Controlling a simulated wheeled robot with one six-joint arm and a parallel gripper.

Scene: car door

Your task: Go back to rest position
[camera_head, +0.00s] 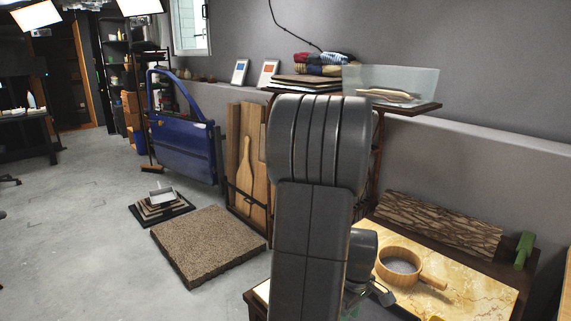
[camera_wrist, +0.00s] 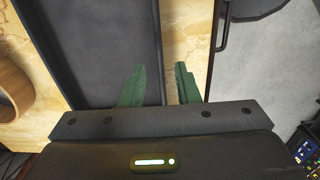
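My gripper (camera_wrist: 160,68) shows in the wrist view as two green fingers with a clear gap between them. Nothing is held in the gap. Below the fingers lie a dark flat tray (camera_wrist: 105,35) and a strip of the marble-patterned table top (camera_wrist: 188,22). In the head view my dark arm stands in the middle of the picture and hides most of the gripper and part of the table (camera_head: 480,291). How high the fingers are above the table I cannot tell.
A round wooden pan (camera_head: 433,281) stands on the table, also at the left edge of the wrist view (camera_wrist: 12,95). A bark-textured log block (camera_head: 440,222) and green object (camera_head: 523,250) are behind. A blue car door (camera_head: 185,143) stands left. Grey floor is open left.

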